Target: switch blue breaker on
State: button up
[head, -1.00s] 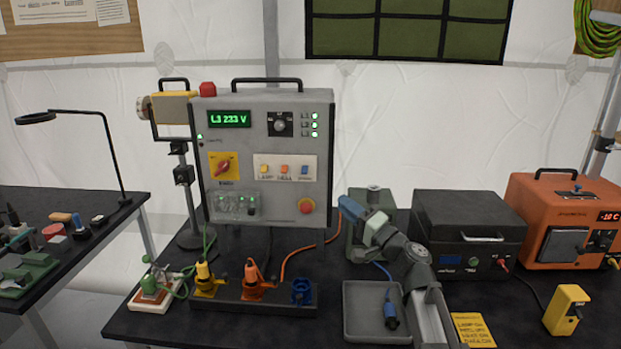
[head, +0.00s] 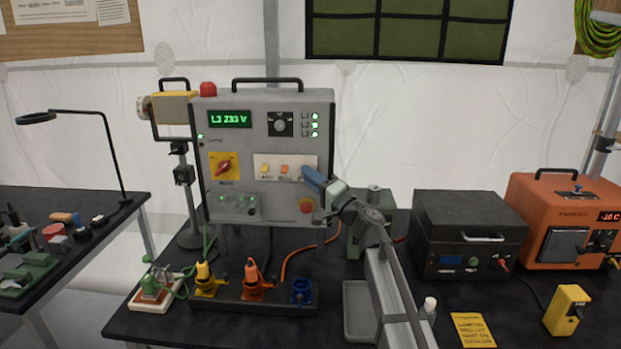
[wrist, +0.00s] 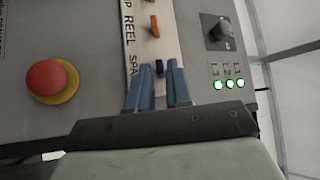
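The control cabinet (head: 215,140) stands upright on the table, and its display reads L3 233 V. A pale strip on its front carries a yellow breaker (head: 265,169) and an orange breaker (head: 284,170). The blue breaker (wrist: 160,68) shows in the wrist view, near the cut-off label "SPA"; in the head view my gripper hides it. My gripper (head: 307,174) is at the strip's right end. In the wrist view its two blue fingers (wrist: 159,78) are apart, with the blue breaker between their tips. I cannot tell whether they touch it.
A red emergency button (head: 306,206) sits just below my gripper. A rotary knob (wrist: 219,31) and three lit green lamps (wrist: 229,84) are also on the panel. A black case (head: 470,225) is at right.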

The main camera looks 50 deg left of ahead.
jog(key=shift+a+r, duration=0.1)
jog(key=shift+a, duration=0.25)
grip_shut()
jog(key=shift+s+r+m, duration=0.1)
jog(key=shift+r+m, duration=0.05)
jog(key=shift+m, duration=0.15)
jog(key=shift+r+m+h, duration=0.5)
jog(key=shift+m+h, duration=0.6)
jog(key=shift+h, duration=0.05)
jog(key=shift+r+m+h, duration=0.45)
jog(key=shift+m+h, duration=0.65)
jog(key=shift+r+m+h, duration=0.5)
jog(key=shift+m+h, duration=0.6)
jog(key=shift+h, duration=0.05)
